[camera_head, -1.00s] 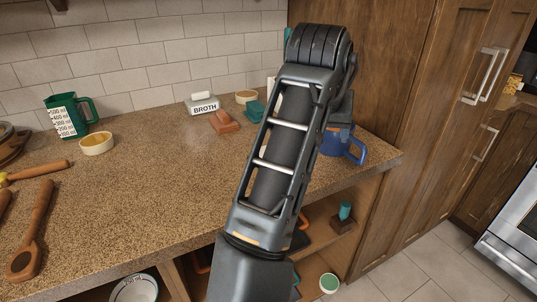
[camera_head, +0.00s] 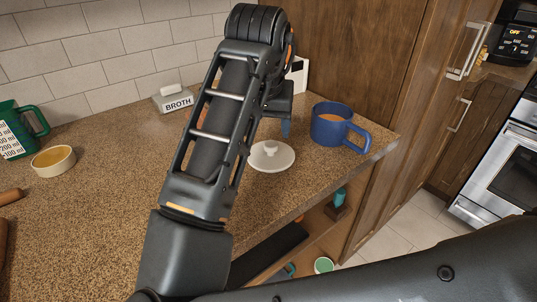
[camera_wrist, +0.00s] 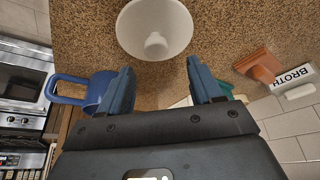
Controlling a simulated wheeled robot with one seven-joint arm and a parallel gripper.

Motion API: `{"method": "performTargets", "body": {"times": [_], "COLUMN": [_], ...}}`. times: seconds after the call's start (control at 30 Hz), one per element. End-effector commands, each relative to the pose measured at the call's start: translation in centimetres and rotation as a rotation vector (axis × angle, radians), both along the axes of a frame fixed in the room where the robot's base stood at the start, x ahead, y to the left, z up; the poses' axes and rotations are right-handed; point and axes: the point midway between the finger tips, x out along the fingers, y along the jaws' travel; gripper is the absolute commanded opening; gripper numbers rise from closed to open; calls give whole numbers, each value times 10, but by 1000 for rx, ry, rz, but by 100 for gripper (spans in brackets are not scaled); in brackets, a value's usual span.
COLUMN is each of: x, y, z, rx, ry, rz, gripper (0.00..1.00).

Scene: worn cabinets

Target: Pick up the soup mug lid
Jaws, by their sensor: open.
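The soup mug lid, a round white lid with a small knob (camera_head: 270,157), lies on the speckled counter. It also shows at the top of the wrist view (camera_wrist: 155,28), beyond the fingertips. A blue mug (camera_head: 328,126) with orange-brown contents stands to its right, apart from it. It is at left in the wrist view (camera_wrist: 100,88). My gripper (camera_head: 286,127) is above the counter, close to the lid. In the wrist view its two blue fingers (camera_wrist: 160,72) are apart with nothing held between them. My arm hides part of the counter behind it in the head view.
A box labelled BROTH (camera_head: 176,98) stands by the tiled wall. A green measuring jug (camera_head: 18,132) and a cream bowl (camera_head: 54,161) are at left. A tall wooden cabinet (camera_head: 350,50) rises behind the mug. The counter's front edge is close to the lid.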

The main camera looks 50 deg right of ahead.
Motion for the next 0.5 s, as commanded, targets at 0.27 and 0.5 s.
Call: {"method": "performTargets", "body": {"times": [0.27, 0.5], "x": [1, 3], "y": [-9, -13], "z": [-37, -45], "rx": [0, -1], "ry": [2, 0], "rz": [1, 0], "gripper": [65, 65]}}
